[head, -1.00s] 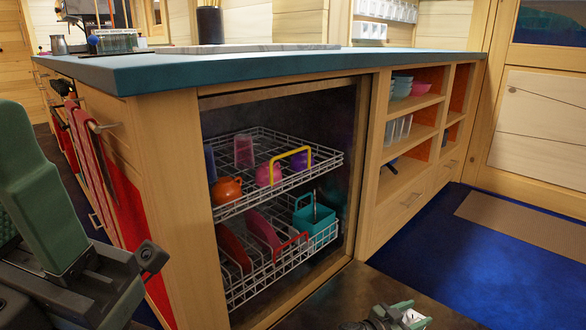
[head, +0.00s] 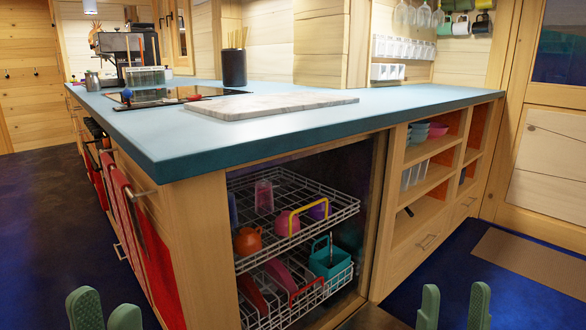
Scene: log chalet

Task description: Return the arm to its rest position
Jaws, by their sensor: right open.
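My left gripper (head: 105,312) shows at the bottom left edge of the head view, as two green fingertips pointing up with a gap between them. My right gripper (head: 453,306) shows at the bottom right, its two green fingertips also upright and clearly apart, with only floor seen between them. Nothing shows between either pair of fingers. The lower parts of both grippers and the arms are cut off by the bottom edge. Both grippers appear in front of the kitchen island, apart from each other.
The island's blue-green countertop (head: 260,120) carries a marble board (head: 285,104) and a black utensil holder (head: 233,68). Below is an open dishwasher bay with an upper rack (head: 330,203) and a lower rack (head: 265,319) of dishes.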

